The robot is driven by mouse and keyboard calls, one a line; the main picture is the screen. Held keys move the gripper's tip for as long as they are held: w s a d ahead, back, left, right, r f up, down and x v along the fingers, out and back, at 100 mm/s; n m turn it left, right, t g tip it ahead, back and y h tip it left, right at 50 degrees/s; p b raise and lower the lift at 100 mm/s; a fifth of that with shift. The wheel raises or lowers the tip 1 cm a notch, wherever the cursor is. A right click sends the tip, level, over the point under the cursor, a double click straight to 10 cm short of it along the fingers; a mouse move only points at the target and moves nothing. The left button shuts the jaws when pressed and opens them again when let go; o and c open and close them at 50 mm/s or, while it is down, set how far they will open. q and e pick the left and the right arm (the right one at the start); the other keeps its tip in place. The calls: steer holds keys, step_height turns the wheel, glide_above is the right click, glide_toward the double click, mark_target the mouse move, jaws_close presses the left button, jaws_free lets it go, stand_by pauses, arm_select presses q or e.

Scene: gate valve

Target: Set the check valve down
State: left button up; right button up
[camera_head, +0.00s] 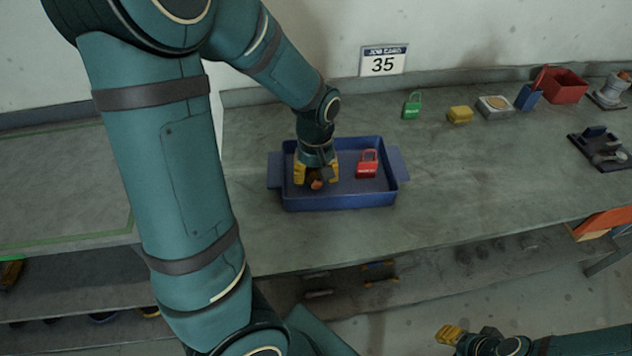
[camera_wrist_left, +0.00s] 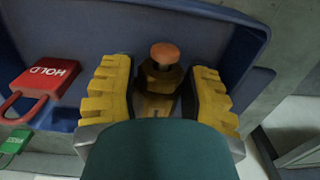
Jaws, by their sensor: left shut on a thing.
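The check valve is a dark brassy body with an orange round cap (camera_wrist_left: 163,56), between the yellow fingers of my left gripper in the left wrist view. In the head view only a small orange-brown part of the valve (camera_head: 316,184) shows below the fingers. My left gripper (camera_head: 316,175) points down inside the left half of a blue tray (camera_head: 340,202) and is shut on the valve. Whether the valve touches the tray floor I cannot tell. My right gripper (camera_head: 450,335) is low at the front right, away from the bench; its opening is unclear.
A red HOLD padlock (camera_head: 367,167) is in the tray's right half; it also shows in the left wrist view (camera_wrist_left: 42,80). A green padlock (camera_head: 412,106), yellow block (camera_head: 460,115) and red bin (camera_head: 562,85) stand behind, to the right. The bench right of the tray is clear.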

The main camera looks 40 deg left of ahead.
mark_target(316, 170)
arm_select(q)
steer(key=shift+f, duration=1.1)
steer(key=shift+f+b, duration=0.1)
steer(key=shift+b, duration=0.2)
steer(key=o, duration=1.2)
step_height(316, 170, up, 11)
steer(key=p, duration=0.4)
steer(key=shift+r, duration=0.65)
